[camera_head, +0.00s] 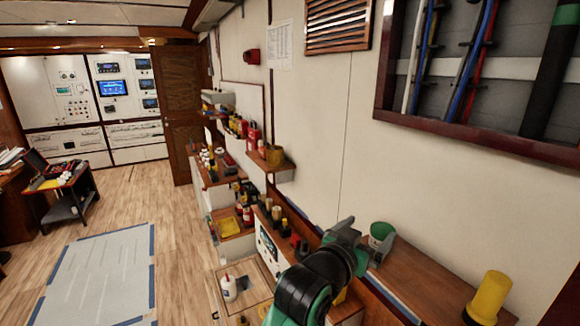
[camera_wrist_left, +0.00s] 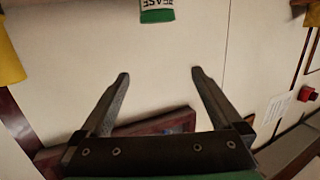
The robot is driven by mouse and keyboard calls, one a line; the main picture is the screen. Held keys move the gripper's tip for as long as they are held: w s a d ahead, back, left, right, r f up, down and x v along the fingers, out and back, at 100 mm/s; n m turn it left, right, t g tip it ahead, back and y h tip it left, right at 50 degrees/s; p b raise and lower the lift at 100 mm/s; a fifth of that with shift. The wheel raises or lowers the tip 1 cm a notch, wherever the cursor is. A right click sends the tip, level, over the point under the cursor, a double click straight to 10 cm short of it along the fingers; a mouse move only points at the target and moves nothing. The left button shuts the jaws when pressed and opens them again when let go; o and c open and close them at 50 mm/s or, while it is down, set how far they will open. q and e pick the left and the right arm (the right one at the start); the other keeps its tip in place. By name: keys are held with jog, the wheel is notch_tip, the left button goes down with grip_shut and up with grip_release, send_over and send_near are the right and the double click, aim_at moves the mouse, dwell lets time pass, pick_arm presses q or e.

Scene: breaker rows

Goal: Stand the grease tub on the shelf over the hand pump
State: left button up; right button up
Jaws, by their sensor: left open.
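The grease tub (camera_head: 380,232) is green with a pale band and stands on a brown wooden ledge (camera_head: 432,277) along the right wall. In the left wrist view the tub (camera_wrist_left: 157,12), with part of its lettering showing, is at the top edge, beyond the fingertips. My left gripper (camera_head: 366,237) is beside the tub in the head view. Its fingers are apart with nothing between them in the wrist view (camera_wrist_left: 160,73). I cannot pick out the hand pump for certain. My right gripper is not in view.
A yellow cylinder (camera_head: 490,297) stands on the ledge at right. Lower shelves along the wall are crowded. An open cable box (camera_head: 470,125) hangs at upper right. The wooden floor (camera_head: 185,225) at left is mostly clear.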

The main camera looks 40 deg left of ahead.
pick_arm(q)
jog(key=s+r+t, duration=0.5)
jog(key=s+r, duration=0.4)
jog(key=r, duration=0.5)
jog(key=s+a+r+t, duration=0.1)
jog(key=s+r+t, duration=0.2)
jog(key=s, duration=0.6)
jog(key=s+a+r+t+h, duration=0.1)
jog(key=s+r+t, duration=0.2)
jog(key=s+r, duration=0.5)
jog(key=shift+s+r, duration=0.15)
jog(key=shift+s, duration=0.8)
